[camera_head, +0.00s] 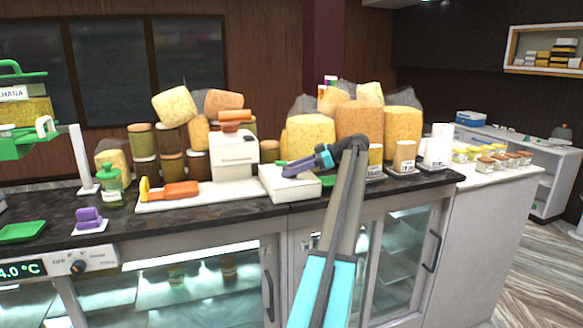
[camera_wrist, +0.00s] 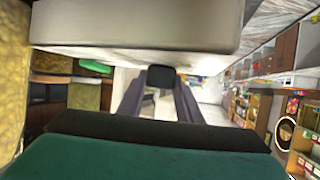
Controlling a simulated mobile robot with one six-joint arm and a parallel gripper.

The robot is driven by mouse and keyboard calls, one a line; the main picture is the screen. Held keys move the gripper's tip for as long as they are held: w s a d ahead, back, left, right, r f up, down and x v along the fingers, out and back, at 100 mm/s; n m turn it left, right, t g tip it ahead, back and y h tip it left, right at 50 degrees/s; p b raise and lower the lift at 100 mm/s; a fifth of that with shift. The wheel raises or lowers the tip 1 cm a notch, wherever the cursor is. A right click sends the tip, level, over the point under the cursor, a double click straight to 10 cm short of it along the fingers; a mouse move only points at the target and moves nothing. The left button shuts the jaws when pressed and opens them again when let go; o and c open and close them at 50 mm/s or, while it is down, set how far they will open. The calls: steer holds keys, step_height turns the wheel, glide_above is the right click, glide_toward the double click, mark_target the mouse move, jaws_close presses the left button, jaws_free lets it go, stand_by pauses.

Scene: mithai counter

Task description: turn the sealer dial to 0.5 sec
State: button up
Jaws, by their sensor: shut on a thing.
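My gripper (camera_head: 287,171) reaches over the counter from the right, its purple fingers at the top of a low white box (camera_head: 291,187), which looks like the sealer's body. In the wrist view, a pale box (camera_wrist: 135,22) fills the top. A small dark block, apparently the sealer dial (camera_wrist: 161,77), sits between the ends of the two fingers (camera_wrist: 160,97), which are shut on it. The dial's pointer and time marks cannot be read in either view. In the head view, the dial is hidden by the gripper.
A white machine (camera_head: 234,155) with an orange top stands left of the box, beside an orange handle (camera_head: 175,190) on a white base. Sacks (camera_head: 310,131) and jars crowd behind. Cups (camera_head: 404,157) stand right. Another dial (camera_head: 78,267) is on the cabinet front.

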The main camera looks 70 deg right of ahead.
steer(key=shift+f, duration=0.15)
steer(key=o, duration=1)
steer(key=shift+o, duration=0.2)
steer(key=shift+r+p, duration=0.25)
steer(key=shift+p, duration=0.05)
